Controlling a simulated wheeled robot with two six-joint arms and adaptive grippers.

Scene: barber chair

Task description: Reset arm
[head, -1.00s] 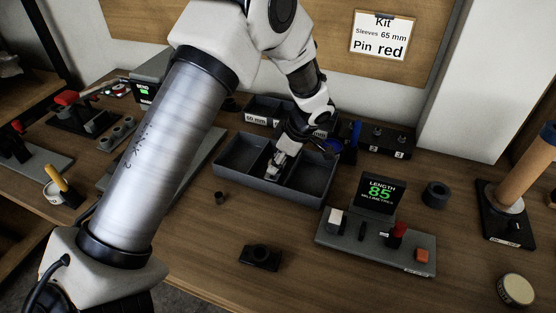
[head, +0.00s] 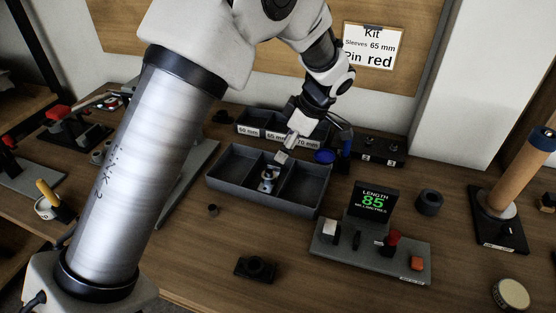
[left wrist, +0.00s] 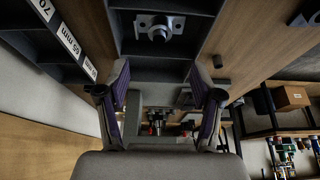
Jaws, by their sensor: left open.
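My left gripper (head: 287,148) hangs over the back edge of the dark three-compartment tray (head: 228,190). In the left wrist view my left gripper (left wrist: 160,88) has its two fingers wide apart with nothing between them. A metal bracket-like part with a round boss (head: 268,181) lies in the tray's middle compartment, apart from the gripper. The part also shows in the left wrist view (left wrist: 160,30). My right gripper is not in view.
A bin labelled 60, 65 and 70 mm (head: 262,134) stands behind the tray. A gauge reading 85 (head: 374,202) is at right. A notice (head: 369,45) reads sleeves 65 mm, pin red.

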